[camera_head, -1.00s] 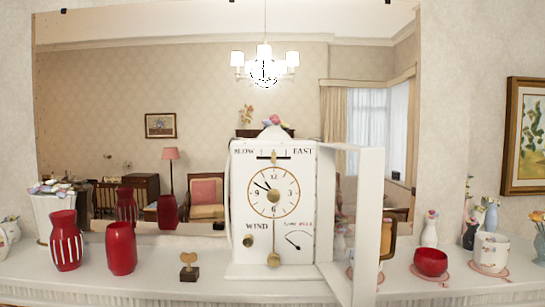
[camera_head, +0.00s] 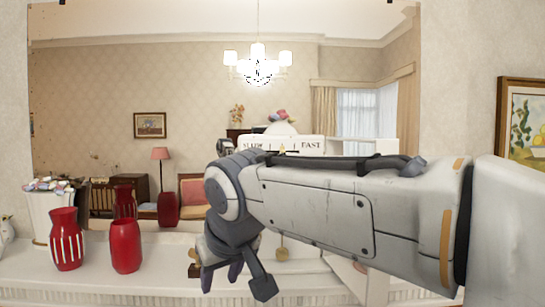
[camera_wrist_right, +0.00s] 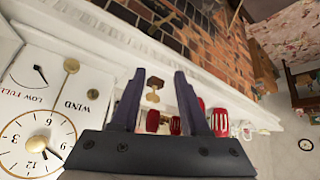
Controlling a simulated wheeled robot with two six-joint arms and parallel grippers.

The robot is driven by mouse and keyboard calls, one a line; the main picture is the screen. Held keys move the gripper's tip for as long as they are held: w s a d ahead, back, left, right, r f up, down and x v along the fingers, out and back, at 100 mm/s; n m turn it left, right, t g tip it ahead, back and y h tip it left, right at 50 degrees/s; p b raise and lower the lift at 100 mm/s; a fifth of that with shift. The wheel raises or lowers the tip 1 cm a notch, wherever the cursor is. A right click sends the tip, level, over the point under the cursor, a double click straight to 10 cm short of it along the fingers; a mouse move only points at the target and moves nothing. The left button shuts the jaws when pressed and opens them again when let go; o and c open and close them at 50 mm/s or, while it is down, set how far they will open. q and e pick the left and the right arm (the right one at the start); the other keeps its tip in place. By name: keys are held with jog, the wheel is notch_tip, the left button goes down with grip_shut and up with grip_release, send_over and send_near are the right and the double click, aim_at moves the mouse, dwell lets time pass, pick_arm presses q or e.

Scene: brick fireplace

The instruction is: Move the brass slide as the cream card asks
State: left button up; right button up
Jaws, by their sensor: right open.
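The white mantel clock (camera_head: 310,147) stands on the shelf, mostly hidden behind my right arm in the head view. Its SLOW–FAST strip shows at the top; I cannot make out the brass slide clearly there. In the right wrist view its dial (camera_wrist_right: 22,135) and WIND label are upside down. I see no readable cream card. My right gripper (camera_head: 236,284) is open and empty, in front of and left of the clock. A brass-and-brown winding key (camera_wrist_right: 153,90) stands on the shelf and appears between the open fingers (camera_wrist_right: 160,74) in the right wrist view. My left gripper is not in view.
Two red vases (camera_head: 67,240) (camera_head: 126,247) stand left of my gripper on the white shelf (camera_head: 100,285). Brickwork (camera_wrist_right: 170,30) lies below the shelf edge.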

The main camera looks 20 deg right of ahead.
jog(key=w+d+r+m+t+h, duration=0.1)
jog(key=w+d+r+m+t, duration=0.1)
jog(key=d+r, duration=0.45)
jog(key=w+d+r+m+t+h+b, duration=0.1)
jog(key=d+r+m+t+h, duration=0.15)
jog(key=r, duration=0.75)
jog(key=w+d+r+m+t+h, duration=0.1)
jog(key=w+d+r+m, duration=0.1)
jog(key=d+r, duration=0.45)
jog(key=w+f+p, duration=0.2)
jog(key=w, duration=0.7)
jog(key=shift+d+f+p, duration=0.3)
jog(key=shift+d+f, duration=0.05)
jog(key=shift+f, duration=0.05)
grip_shut()
